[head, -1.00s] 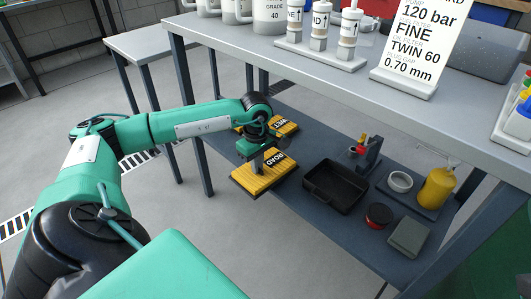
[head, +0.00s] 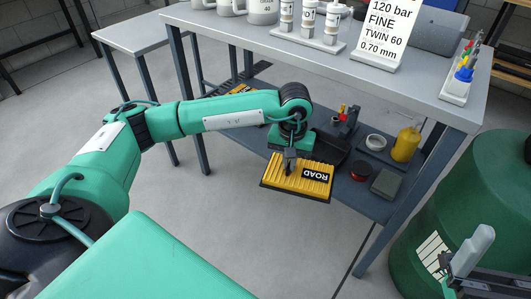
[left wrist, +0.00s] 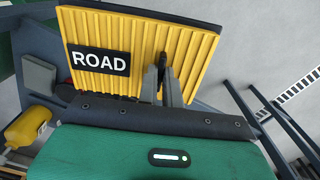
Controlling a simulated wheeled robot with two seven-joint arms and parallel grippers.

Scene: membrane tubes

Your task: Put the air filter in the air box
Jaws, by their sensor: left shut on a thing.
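The yellow ribbed air filter with a black ROAD label (head: 272,172) is clamped in my left gripper (head: 290,162), in front of the lower shelf's edge. In the left wrist view the filter (left wrist: 190,45) fills the top, with the grey fingers (left wrist: 163,80) shut on its raised grip. A black open box (head: 333,146), perhaps the air box, stands on the lower shelf behind the filter, partly hidden by my gripper. A second yellow filter (head: 238,88) lies farther back. What seems to be my right gripper (head: 462,258) is at the lower right, its jaw opening unclear.
The lower shelf (head: 372,208) also holds a red-and-black tin (head: 361,170), a grey block (head: 384,183), a white ring (head: 376,142) and a yellow bottle (head: 405,144). The upper shelf (head: 400,95) overhangs. A green barrel (head: 450,190) stands right. Floor in front is clear.

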